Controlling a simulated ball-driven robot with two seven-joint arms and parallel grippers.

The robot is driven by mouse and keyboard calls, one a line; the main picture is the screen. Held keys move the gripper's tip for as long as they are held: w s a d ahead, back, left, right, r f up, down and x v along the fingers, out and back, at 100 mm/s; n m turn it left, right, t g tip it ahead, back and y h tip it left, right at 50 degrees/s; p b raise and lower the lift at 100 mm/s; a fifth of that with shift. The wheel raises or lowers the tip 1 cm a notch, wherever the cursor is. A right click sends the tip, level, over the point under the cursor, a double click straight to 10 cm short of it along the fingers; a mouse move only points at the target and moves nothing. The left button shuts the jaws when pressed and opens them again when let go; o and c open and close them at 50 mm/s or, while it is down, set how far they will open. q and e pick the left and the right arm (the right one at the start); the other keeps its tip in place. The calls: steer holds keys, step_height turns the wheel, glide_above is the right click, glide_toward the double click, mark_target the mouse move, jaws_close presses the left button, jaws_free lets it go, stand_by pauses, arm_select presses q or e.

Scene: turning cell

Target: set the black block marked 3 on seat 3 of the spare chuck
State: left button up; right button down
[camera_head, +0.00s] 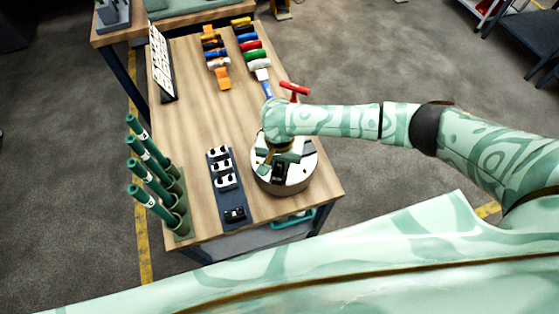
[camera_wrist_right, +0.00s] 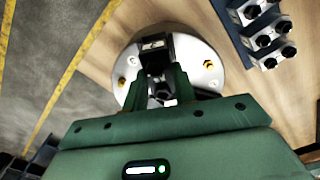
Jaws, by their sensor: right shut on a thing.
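The spare chuck (camera_head: 298,181) is a round silver disc near the front right of the wooden table. My right gripper (camera_head: 278,158) is over the chuck, pointing down. In the right wrist view its two green fingers (camera_wrist_right: 161,85) are shut on a black block (camera_wrist_right: 155,54), which appears at or just above the chuck face. I cannot tell whether the block touches it. My left gripper is not in view.
Green posts (camera_head: 158,205) stand at the left edge. A red-handled tool (camera_head: 294,88) and coloured tools (camera_head: 252,45) lie behind. The table's middle is clear.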

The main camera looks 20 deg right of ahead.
steer(key=shift+f, duration=0.45)
stand_by(0.4)
steer(key=c, duration=1.1)
jaws_free()
steer(key=shift+o, duration=0.2)
steer(key=shift+r, duration=0.1)
step_height(320, 180, up, 16)
steer(key=p, duration=0.5)
